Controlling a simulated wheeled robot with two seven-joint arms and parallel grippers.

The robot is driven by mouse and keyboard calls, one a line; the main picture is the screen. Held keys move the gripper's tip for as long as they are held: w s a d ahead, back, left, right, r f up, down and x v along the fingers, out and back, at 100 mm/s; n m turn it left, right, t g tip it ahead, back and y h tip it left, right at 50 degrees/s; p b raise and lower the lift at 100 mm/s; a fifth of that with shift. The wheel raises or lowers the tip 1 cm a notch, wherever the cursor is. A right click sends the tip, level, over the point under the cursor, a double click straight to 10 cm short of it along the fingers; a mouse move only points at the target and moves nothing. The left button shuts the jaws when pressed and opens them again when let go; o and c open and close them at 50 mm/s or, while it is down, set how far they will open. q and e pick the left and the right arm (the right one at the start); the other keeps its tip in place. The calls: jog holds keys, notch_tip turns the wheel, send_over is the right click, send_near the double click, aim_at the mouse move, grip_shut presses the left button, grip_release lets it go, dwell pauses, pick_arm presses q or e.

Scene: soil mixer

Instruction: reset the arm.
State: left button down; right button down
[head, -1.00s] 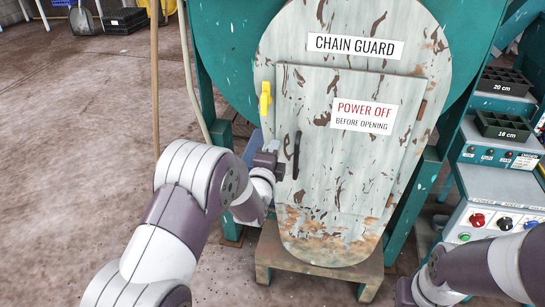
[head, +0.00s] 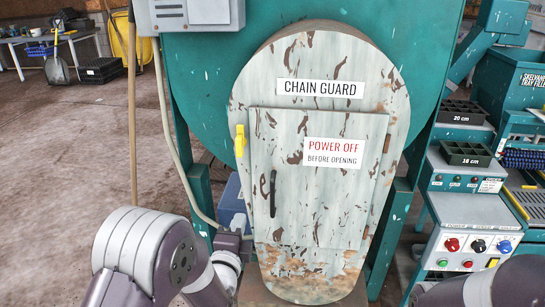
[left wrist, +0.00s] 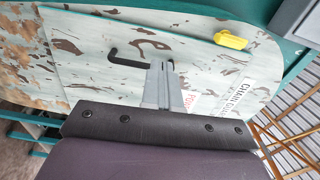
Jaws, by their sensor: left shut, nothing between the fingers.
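My left gripper (head: 238,237) is low and left of the chain guard (head: 315,95) in the head view. In the left wrist view its two grey fingers (left wrist: 165,75) are together and empty, in front of the guard door (left wrist: 90,60). The black door handle (head: 272,193) is above and right of this gripper in the head view; it also shows near the fingertips in the left wrist view (left wrist: 130,55). I cannot tell whether they touch. The door (head: 320,215) looks closed. My right arm is at the lower right; its gripper's fingers cannot be made out.
A yellow latch (head: 240,140) sits at the door's left edge. A control panel (head: 470,245) with coloured knobs and buttons stands at the right, with black trays (head: 465,153) above it. A wooden pole (head: 132,110) stands left. The floor (head: 70,190) at the left is open.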

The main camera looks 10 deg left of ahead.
pick_arm(q)
jog(key=s+f+n+g, duration=0.7)
jog(key=f+n+g, duration=0.2)
jog(key=f, duration=0.3)
jog(key=s+a+r+n+g, duration=0.25)
jog(key=s+n+g, duration=0.55)
jog(key=s, duration=0.9)
notch_tip(320, 180, up, 19)
jog(key=w+p, duration=0.1)
jog(key=p, duration=1.6)
jog(key=shift+n, duration=0.3)
jog(key=shift+w, duration=0.1)
